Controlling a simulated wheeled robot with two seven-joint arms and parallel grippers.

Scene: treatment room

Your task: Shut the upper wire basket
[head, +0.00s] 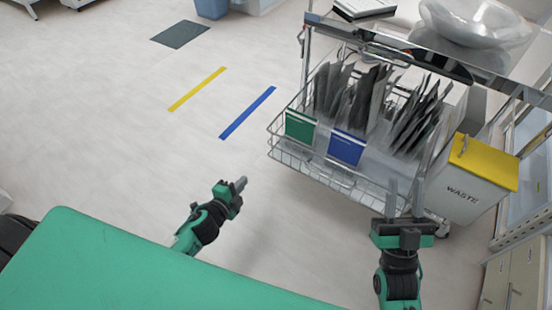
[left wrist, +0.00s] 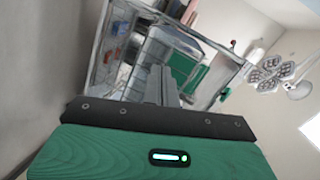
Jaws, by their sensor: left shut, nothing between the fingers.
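The wire basket (head: 279,148) stands pulled out from under the cart's top shelf. It is full of upright packets and has a green label and a blue label on its front. I cannot tell whether another basket lies below it. My left gripper (head: 241,184) is shut and empty, left of the basket's front and apart from it. Its closed fingers show in the left wrist view (left wrist: 160,86), with the cart behind them. My right gripper (head: 405,196) is open at the basket's front right corner, its fingers overlapping that corner in the picture; contact is unclear.
A white waste bin with a yellow lid (head: 486,162) hangs at the cart's right side. A clear bowl (head: 475,18) sits on the cart top. A green surface (head: 110,265) fills the lower left. The floor left of the basket is clear, with yellow and blue tape strips.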

